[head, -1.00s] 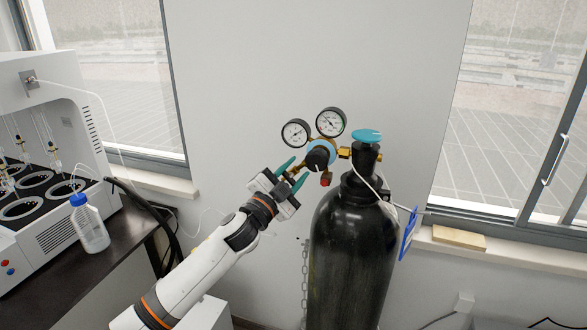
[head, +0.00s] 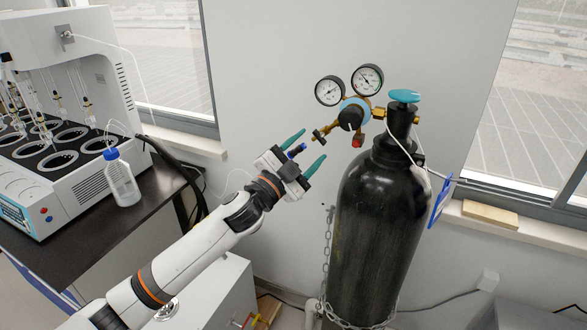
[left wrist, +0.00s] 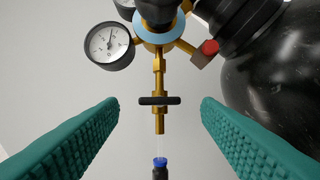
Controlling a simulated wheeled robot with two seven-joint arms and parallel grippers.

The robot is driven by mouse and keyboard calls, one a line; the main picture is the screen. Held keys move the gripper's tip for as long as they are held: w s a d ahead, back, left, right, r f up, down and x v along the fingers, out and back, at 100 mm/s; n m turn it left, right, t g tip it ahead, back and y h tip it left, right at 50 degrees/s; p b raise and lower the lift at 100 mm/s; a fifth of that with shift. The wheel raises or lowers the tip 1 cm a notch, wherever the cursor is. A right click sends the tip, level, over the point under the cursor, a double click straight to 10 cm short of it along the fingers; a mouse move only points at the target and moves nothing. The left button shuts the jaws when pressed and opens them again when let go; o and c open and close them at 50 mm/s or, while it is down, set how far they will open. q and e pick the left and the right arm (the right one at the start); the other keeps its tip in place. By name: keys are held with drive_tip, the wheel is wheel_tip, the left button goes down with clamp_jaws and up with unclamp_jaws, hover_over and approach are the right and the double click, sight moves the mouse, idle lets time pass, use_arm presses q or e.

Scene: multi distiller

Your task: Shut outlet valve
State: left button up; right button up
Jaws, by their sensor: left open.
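The outlet valve is a small black bar handle (left wrist: 160,100) on the brass outlet pipe below the regulator (head: 350,115). In the left wrist view the bar lies crosswise to the pipe. In the head view the valve (head: 318,136) is small at the pipe's end. My left gripper (head: 314,145) has green fingers spread wide, just down and left of the valve. In the left wrist view both fingers (left wrist: 160,115) stand apart on either side of the valve, touching nothing. A blue-tipped black piece (left wrist: 160,163) shows between them. My right gripper is not in view.
The black gas cylinder (head: 375,220) with a teal top knob (head: 404,96) stands right of my gripper, with a chain (head: 326,250) beside it. Two gauges sit above the valve. A bench with a distiller (head: 95,120) and bottle (head: 121,178) is at left.

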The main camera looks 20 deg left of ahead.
use_arm(q)
drive_tip(key=b+v, duration=0.1)
drive_tip(key=v, duration=0.4)
drive_tip(key=shift+s, duration=0.1)
